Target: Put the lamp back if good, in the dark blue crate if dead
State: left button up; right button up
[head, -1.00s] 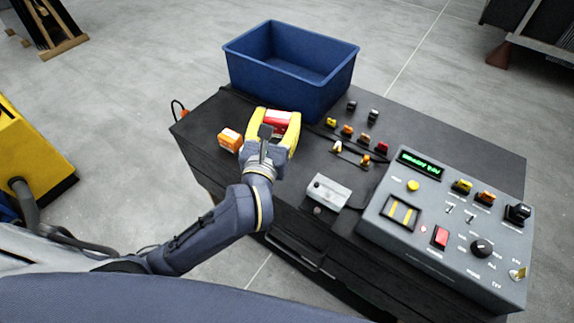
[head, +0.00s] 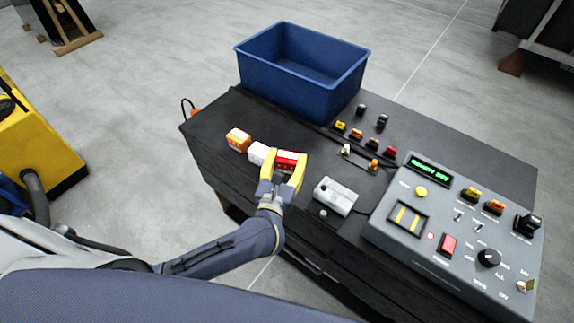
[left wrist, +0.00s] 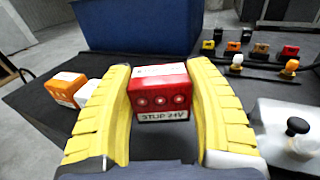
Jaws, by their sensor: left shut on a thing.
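My left gripper (head: 285,163) is shut on the red lamp (head: 289,157), a block with a white label. In the left wrist view the red lamp (left wrist: 161,92) is upright between the yellow fingers, and its label reads "STOP 24V". It is at the right end of a row with a white lamp (head: 260,152) and an orange lamp (head: 237,139). I cannot tell whether its base touches the bench. The dark blue crate (head: 295,95) stands at the back of the bench and looks empty. My right gripper is not in view.
The black bench (head: 215,125) carries a grey test panel (head: 400,232) with a green-lit display (head: 430,170) at right. A small grey box (head: 335,195) sits right of the gripper. Several small coloured parts (head: 357,134) stand right of the crate.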

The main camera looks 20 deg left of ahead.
aim_at(285, 172)
pick_arm(q)
jog(key=shift+f, duration=1.5)
jog(key=o, duration=1.3)
jog(key=shift+f, duration=0.15)
jog(key=shift+r, duration=0.2)
jog(key=s, duration=1.2)
jog(key=shift+d, duration=0.2)
jog(key=shift+f, duration=0.1)
